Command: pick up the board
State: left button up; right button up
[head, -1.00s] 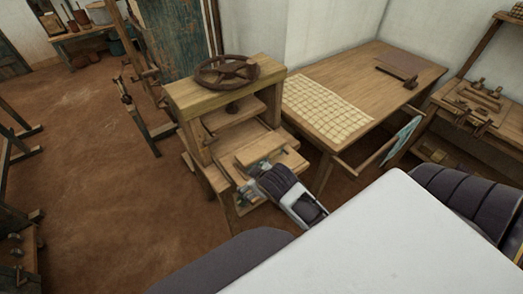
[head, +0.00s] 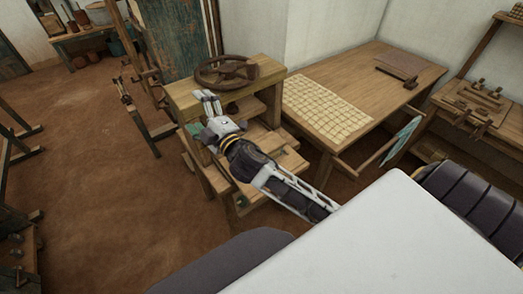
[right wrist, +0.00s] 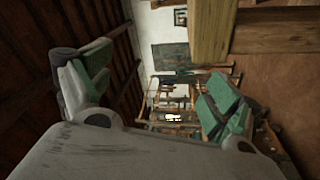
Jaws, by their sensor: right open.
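My right gripper (head: 208,97) is raised in front of the left part of the wooden screw press (head: 252,80), fingers up near its top beam. In the right wrist view the jaws (right wrist: 155,88) stand apart, green pads showing, with nothing between them. Flat wooden boards (head: 291,159) lie on the low front of the press, partly hidden behind my right arm. A thin brown board (head: 397,71) lies at the back of the table. I cannot tell which is the task's board. My left gripper is out of view.
A spoked handwheel (head: 227,71) tops the press. The long table (head: 375,85) to its right carries a sheet of pale squares (head: 326,107). A bench with wooden tools (head: 480,105) stands far right. The brown floor (head: 100,190) at left is open.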

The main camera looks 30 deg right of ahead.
jog(key=s+a+r+n+g+y, duration=0.2)
jog(key=a+r+n+g+y, duration=0.15)
jog(key=a+n+y, duration=0.45)
jog(key=s+a+r+n+g+y, duration=0.15)
jog(key=a+r+n+y, duration=0.35)
jog(key=n, duration=0.6)
jog(key=n+g+h, duration=1.4)
jog(key=n+h, duration=0.4)
jog(key=n, duration=0.2)
send_over(259, 150)
notch_tip(259, 150, down, 28)
jog(key=shift+w+f+p, duration=0.1)
jog(key=shift+f+p, duration=0.1)
jog(key=shift+p, duration=0.1)
jog(key=shift+f, duration=0.25)
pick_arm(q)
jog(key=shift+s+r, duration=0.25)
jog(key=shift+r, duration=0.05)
